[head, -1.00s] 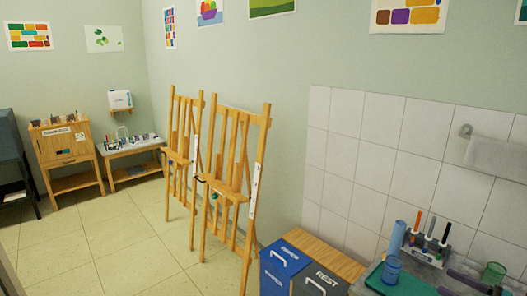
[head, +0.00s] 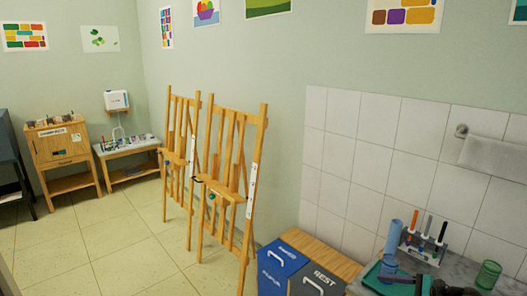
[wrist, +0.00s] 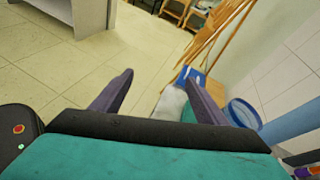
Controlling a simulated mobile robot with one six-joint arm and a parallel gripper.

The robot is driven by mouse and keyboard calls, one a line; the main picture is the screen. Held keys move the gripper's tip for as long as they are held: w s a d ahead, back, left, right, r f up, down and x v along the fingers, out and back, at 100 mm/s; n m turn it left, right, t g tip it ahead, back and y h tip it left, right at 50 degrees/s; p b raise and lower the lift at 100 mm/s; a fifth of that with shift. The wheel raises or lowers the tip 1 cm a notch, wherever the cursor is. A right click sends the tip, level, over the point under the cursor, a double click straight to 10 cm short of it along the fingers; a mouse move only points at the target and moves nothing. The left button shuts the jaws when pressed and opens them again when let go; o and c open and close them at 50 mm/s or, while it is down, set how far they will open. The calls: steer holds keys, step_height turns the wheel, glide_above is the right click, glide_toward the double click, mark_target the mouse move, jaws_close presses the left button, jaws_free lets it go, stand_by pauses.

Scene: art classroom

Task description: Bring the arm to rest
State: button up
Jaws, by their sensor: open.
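My gripper (wrist: 158,95) shows in the wrist view with its two purple fingers spread wide apart and nothing held between them. Past the fingers lie the floor, the counter's edge and part of a green tray. A blue cup (wrist: 243,112) is just right of the right finger; I cannot tell how close it is. In the head view a dark part of my arm (head: 445,288) shows low at the right, over the counter, mostly cut off by the frame.
The counter (head: 455,268) holds a green tray (head: 372,280), a rack of markers (head: 422,250), a blue tube (head: 394,236) and a green cup (head: 489,274). Blue (head: 280,268) and grey (head: 315,281) bins stand left of it. Easels (head: 232,165) stand along the wall. The floor at left is clear.

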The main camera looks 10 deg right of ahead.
steer(key=a+f+n+g+h, duration=0.3)
steer(key=a+f+n, duration=0.4)
steer(key=a, duration=0.5)
steer(key=s+a+f+n+g+h, duration=0.1)
steer(key=a+f+n+g+h, duration=0.3)
steer(key=a+n, duration=0.65)
steer(key=a+f+n+g+h, duration=0.3)
steer(key=a+f+n, duration=0.4)
steer(key=a, duration=0.6)
steer(key=s+f+g+b, duration=0.5)
steer(key=s+f+b, duration=0.5)
steer(key=s+f, duration=1.6)
steer(key=shift+d+f+g, duration=0.15)
steer(key=shift+f+g, duration=0.15)
steer(key=shift+f, duration=0.55)
steer(key=shift+w, duration=0.1)
steer(key=c, duration=0.8)
steer(key=shift+c, duration=0.6)
